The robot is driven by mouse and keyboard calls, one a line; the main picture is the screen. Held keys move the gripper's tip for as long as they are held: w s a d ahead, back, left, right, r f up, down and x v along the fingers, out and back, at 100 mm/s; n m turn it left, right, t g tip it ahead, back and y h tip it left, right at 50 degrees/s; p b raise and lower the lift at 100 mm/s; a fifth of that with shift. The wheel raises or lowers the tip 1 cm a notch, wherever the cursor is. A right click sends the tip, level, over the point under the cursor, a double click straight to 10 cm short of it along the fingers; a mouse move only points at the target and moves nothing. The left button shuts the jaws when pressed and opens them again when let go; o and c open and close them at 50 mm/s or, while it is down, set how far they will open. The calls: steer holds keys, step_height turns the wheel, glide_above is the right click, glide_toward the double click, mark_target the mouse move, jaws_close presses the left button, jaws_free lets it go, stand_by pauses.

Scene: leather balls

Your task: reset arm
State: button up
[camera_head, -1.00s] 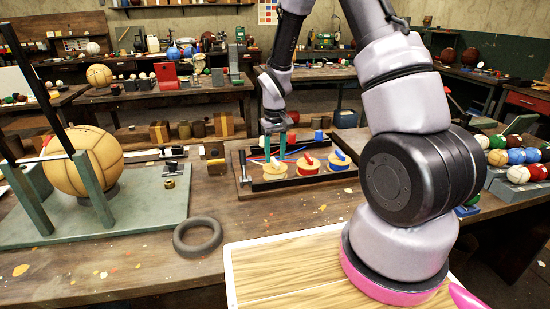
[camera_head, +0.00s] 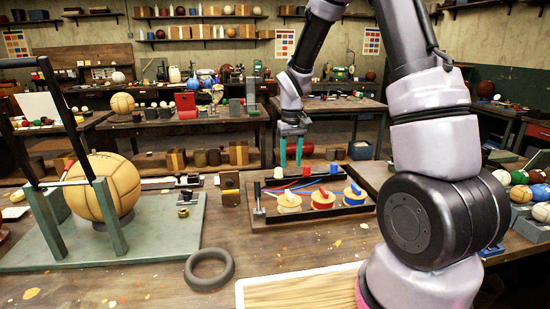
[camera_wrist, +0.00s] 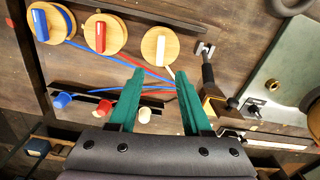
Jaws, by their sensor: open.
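My gripper (camera_head: 291,152) hangs above the back of the bench, over the rear left part of a dark tray (camera_head: 260,209). Its two green fingers are apart, with nothing between them. In the wrist view the open fingers (camera_wrist: 162,85) point toward the tray, and blue and red cords pass below them. Three round wooden discs sit in a row in the tray: one with a white bar (camera_head: 290,203), one with a red bar (camera_head: 323,200) and one with a blue bar (camera_head: 355,195). Several small coloured caps (camera_wrist: 103,108) lie along a dark strip.
A tan leather ball (camera_head: 112,187) sits in a green frame stand (camera_head: 150,240) on the left. A dark ring (camera_head: 209,269) lies on the bench. A pale wooden board (camera_head: 290,290) is in front. Coloured balls (camera_head: 520,194) stand at right.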

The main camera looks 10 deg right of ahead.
steer(key=s+d+r+m+t+y, duration=0.1)
steer(key=s+d+r+m+t, duration=0.1)
steer(key=s+r, duration=0.9)
steer(key=s+d+r+m+t+y, duration=0.1)
steer(key=s+d+r+m+t, duration=0.2)
steer(key=s+r, duration=0.8)
step_height(320, 180, up, 3)
steer(key=shift+s+d+r+m+t, duration=0.1)
steer(key=shift+s+d+m+t, duration=0.25)
steer(key=shift+t, duration=0.75)
steer(key=shift+w, duration=0.15)
steer(key=n+g+h, duration=0.2)
steer(key=n+g, duration=0.4)
steer(key=g, duration=0.1)
glide_above(290, 193)
step_height(290, 193, down, 25)
step_height(290, 193, down, 12)
steer(key=shift+r, duration=0.2)
